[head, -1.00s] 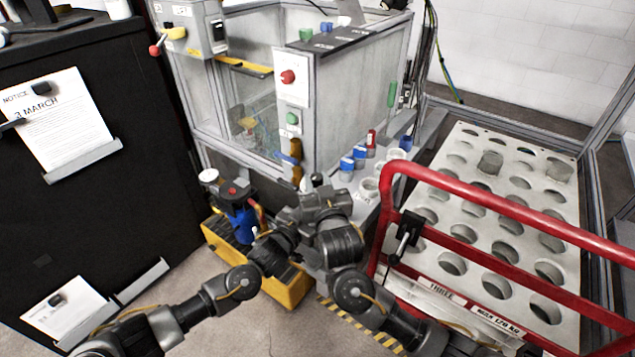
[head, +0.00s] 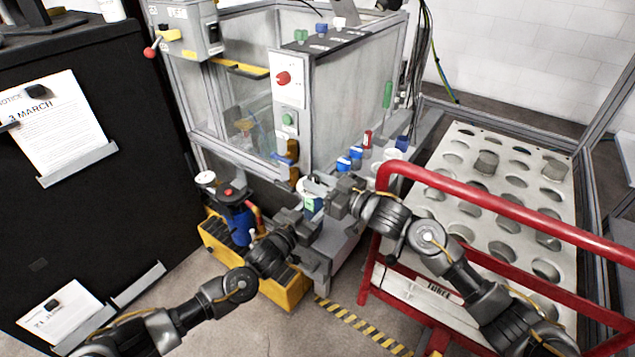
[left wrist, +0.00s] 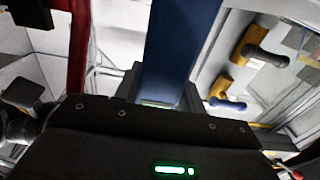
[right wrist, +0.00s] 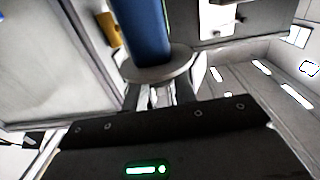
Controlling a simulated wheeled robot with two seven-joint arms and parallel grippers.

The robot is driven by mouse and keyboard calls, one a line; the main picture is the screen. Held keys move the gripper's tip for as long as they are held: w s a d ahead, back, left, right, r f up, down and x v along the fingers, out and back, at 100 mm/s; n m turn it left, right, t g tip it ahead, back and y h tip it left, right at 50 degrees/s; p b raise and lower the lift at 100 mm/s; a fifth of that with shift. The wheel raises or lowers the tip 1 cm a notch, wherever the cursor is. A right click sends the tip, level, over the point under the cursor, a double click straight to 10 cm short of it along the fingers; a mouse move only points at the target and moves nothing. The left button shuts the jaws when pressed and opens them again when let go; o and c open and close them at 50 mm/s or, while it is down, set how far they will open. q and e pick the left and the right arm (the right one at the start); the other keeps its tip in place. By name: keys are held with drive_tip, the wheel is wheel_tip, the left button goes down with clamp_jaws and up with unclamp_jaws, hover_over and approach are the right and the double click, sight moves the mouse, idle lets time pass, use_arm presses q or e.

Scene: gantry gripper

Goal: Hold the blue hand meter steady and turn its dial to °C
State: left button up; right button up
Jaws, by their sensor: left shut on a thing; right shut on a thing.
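The blue hand meter (head: 313,205), with a small green patch on its face, is held upright between my two grippers beside the machine. My left gripper (head: 304,217) is shut on its blue body (left wrist: 185,45), which fills the gap between the fingers in the left wrist view. My right gripper (head: 336,196) comes from the right and is shut on the dial, a pale grey disc (right wrist: 160,71) in the right wrist view, with the blue body behind it. The dial's marks and pointer cannot be read.
A red-railed trolley (head: 480,205) with a holed deck stands at right. A machine cabinet (head: 350,110) is behind; several blue-and-white items (head: 350,160) stand on its ledge. A yellow case (head: 270,288) is below, a black cabinet (head: 60,200) at left.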

drive_tip(key=shift+w+d+g+y, duration=0.1)
drive_tip(key=shift+g+y, duration=0.2)
drive_tip(key=shift+g, duration=0.1)
drive_tip(key=o, duration=1)
